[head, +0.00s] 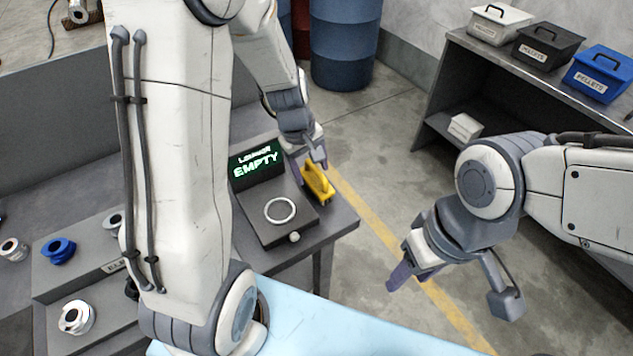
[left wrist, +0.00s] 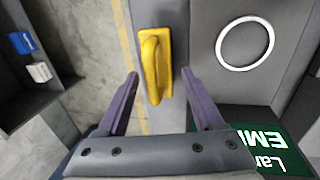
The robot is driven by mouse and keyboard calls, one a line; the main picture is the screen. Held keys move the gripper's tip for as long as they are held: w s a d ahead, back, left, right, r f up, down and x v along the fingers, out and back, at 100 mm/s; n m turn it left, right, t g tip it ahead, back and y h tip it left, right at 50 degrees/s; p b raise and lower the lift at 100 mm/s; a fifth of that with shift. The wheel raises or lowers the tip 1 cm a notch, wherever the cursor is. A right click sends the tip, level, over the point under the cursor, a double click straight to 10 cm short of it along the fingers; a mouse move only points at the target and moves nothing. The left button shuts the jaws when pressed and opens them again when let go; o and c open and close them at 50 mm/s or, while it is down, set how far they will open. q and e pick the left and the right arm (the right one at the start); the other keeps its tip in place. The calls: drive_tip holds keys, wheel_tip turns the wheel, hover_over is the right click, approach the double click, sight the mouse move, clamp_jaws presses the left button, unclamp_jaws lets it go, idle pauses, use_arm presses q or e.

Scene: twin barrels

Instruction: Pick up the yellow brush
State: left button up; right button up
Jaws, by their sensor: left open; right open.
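The yellow brush (head: 318,184) lies at the right end of the grey bench, beside the device with the white ring. In the left wrist view the brush (left wrist: 155,65) shows its raised handle, just ahead of and between the two fingertips. My left gripper (head: 305,168) is over the brush in the head view, and in the left wrist view the gripper (left wrist: 160,75) is open with nothing held. Whether a finger touches the brush I cannot tell. My right gripper (head: 450,287) is open and empty, out over the floor to the right.
The device's screen (head: 256,164) reads EMPTY, with a white ring (head: 280,210) on its plate. The bench edge (head: 345,228) is close by the brush. A shelf (head: 470,55) with lidded boxes stands at right. A blue barrel (head: 343,45) stands behind. The floor between is clear.

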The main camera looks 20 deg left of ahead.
sight(316, 180)
use_arm(q)
drive_tip(key=f, duration=0.1)
drive_tip(key=w+f, duration=0.1)
drive_tip(key=f, duration=0.3)
drive_tip(key=shift+w+d, duration=0.15)
drive_tip(key=shift+d, duration=0.1)
clamp_jaws()
drive_tip(key=shift+r, duration=0.1)
drive_tip(key=shift+r, duration=0.3)
drive_tip(key=r, duration=0.4)
drive_tip(key=shift+d, duration=0.25)
drive_tip(key=s+d+r+p, duration=0.1)
drive_tip(key=s+d+r, duration=0.4)
drive_tip(key=d, duration=0.4)
drive_tip(key=shift+s+d+r, duration=0.3)
drive_tip(key=shift+d+r, duration=0.1)
drive_tip(key=shift+r, duration=0.2)
